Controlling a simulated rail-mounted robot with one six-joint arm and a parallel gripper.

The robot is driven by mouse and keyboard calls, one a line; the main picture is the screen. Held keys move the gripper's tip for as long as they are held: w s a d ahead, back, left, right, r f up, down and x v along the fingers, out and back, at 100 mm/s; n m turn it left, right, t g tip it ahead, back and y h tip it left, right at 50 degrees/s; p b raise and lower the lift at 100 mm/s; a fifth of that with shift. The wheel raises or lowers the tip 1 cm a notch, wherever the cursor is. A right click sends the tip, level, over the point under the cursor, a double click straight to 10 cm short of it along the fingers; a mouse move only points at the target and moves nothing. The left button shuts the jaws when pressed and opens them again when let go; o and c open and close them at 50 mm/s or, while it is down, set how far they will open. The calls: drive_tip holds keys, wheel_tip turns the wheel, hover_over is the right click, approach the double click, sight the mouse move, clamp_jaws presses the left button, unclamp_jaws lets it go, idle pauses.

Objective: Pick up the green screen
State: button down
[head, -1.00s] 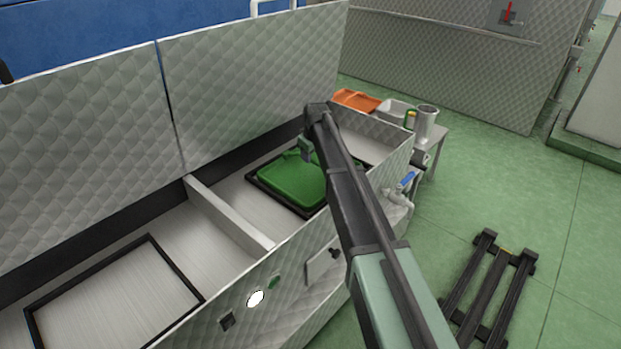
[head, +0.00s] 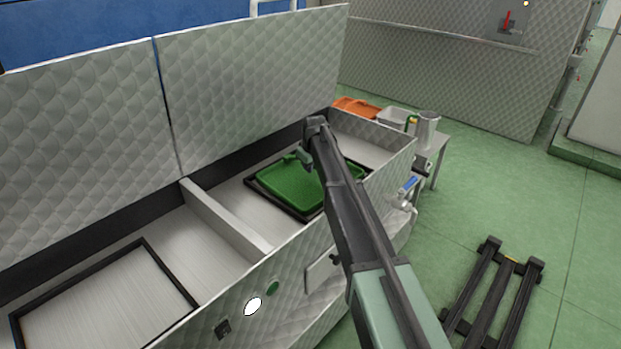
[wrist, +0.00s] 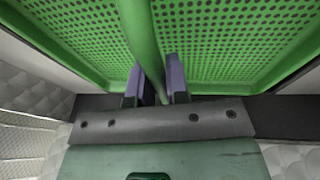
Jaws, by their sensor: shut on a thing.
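The green screen (head: 291,190) is a perforated tray-like panel in the right compartment of the metal machine, within a black frame (head: 258,199). In the wrist view the screen (wrist: 225,40) fills the upper part, with a green bar handle (wrist: 141,35) running across its middle. My gripper (wrist: 160,75) is shut on that handle, one purple-grey finger on each side. In the head view my gripper (head: 303,160) is at the back of the screen, partly hidden by my arm. Whether the screen rests in the frame or is slightly raised is hard to tell.
A metal divider (head: 225,217) separates the left compartment, which holds an empty black frame (head: 75,271). Raised quilted lids (head: 252,95) stand behind. A side table (head: 436,143) holds orange trays (head: 357,108) and a metal cylinder (head: 427,128). A black rack (head: 492,295) lies on the floor.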

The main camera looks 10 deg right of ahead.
drive_tip(key=shift+r, duration=0.1)
wheel_tip(320, 180, up, 20)
drive_tip(key=p, duration=2)
